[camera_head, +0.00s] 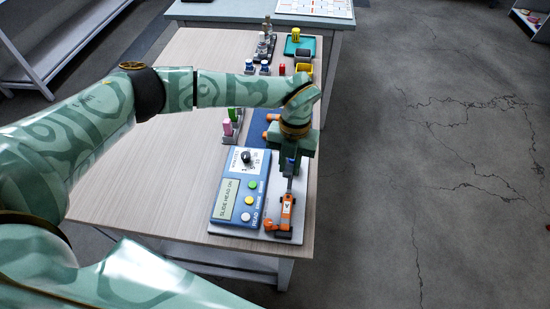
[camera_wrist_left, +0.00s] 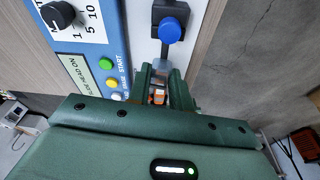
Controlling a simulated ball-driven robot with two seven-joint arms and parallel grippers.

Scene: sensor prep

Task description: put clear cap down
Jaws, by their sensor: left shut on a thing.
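My left gripper (camera_head: 291,168) hangs above the right side of the blue device (camera_head: 228,198), over its blue knob and orange part. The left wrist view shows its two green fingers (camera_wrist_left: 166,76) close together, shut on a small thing. I take it to be the clear cap, but its outline hardly shows. An orange and white part shows between the fingers. The blue knob (camera_wrist_left: 170,30) is just beyond the fingertips. The orange part (camera_head: 285,214) sits on the device's front right in the head view. My right gripper is not in view.
The device has a dial (camera_head: 247,157), buttons and a display reading "SLIDE HEAD ON". Pink and green items (camera_head: 230,122) stand in a rack left of my wrist. A green tray (camera_head: 299,46) and small containers are at the far end. Bare tabletop (camera_head: 150,165) lies left.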

